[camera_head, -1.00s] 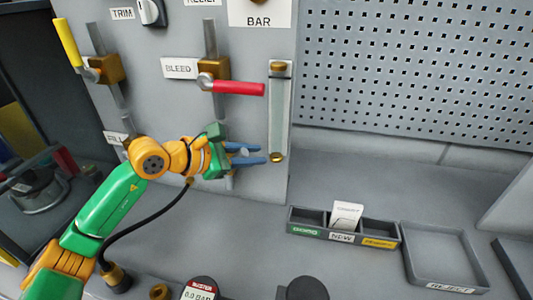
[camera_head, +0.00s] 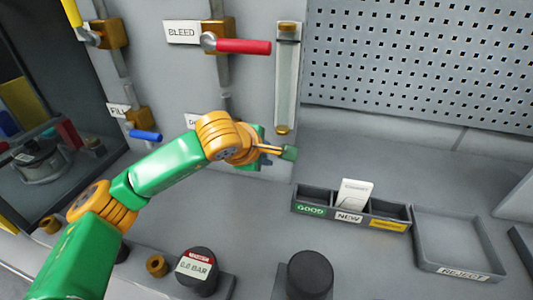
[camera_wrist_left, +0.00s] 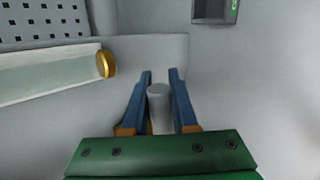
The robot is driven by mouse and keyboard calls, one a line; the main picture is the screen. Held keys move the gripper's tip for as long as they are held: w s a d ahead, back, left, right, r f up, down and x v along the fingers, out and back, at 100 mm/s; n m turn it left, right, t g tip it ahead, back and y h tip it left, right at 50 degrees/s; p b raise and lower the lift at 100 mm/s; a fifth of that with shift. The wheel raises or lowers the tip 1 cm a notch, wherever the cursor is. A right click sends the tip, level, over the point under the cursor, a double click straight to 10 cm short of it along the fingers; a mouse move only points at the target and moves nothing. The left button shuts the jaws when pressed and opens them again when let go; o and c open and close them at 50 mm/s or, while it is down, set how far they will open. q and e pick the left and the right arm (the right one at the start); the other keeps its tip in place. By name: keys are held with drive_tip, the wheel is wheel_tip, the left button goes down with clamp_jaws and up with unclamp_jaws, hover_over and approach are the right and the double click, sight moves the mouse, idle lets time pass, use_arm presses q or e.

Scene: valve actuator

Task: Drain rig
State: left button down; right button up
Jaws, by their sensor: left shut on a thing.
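My left gripper (camera_head: 274,154) is low in front of the panel, below and left of the sight glass's lower end in the head view. In the left wrist view its two blue fingers (camera_wrist_left: 159,95) stand on either side of a grey rounded rod end (camera_wrist_left: 158,92) and are shut on it. My wrist hides most of this rod and its valve in the head view. A label starting with "D" (camera_head: 193,121) is partly covered by the arm. The BLEED valve has a red lever (camera_head: 243,47) pointing right. The fill valve has a blue lever (camera_head: 146,135). My right gripper is not in view.
The sight glass (camera_head: 287,80) is close above my gripper. A three-slot holder (camera_head: 328,213) with a white card (camera_head: 354,193) and a REJECT tray (camera_head: 430,250) are at the right.

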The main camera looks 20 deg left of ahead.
use_arm(q)
drive_tip(key=shift+a+f+m+y+b, duration=0.15)
drive_tip(key=shift+f+m+y+b, duration=0.15)
drive_tip(key=shift+f+y+b, duration=0.35)
drive_tip(key=shift+f, duration=0.15)
drive_tip(key=c, duration=0.7)
unclamp_jaws()
drive_tip(key=shift+w, duration=0.1)
drive_tip(key=b+v, duration=0.1)
drive_tip(key=v, duration=0.6)
drive_tip(key=shift+b, duration=0.35)
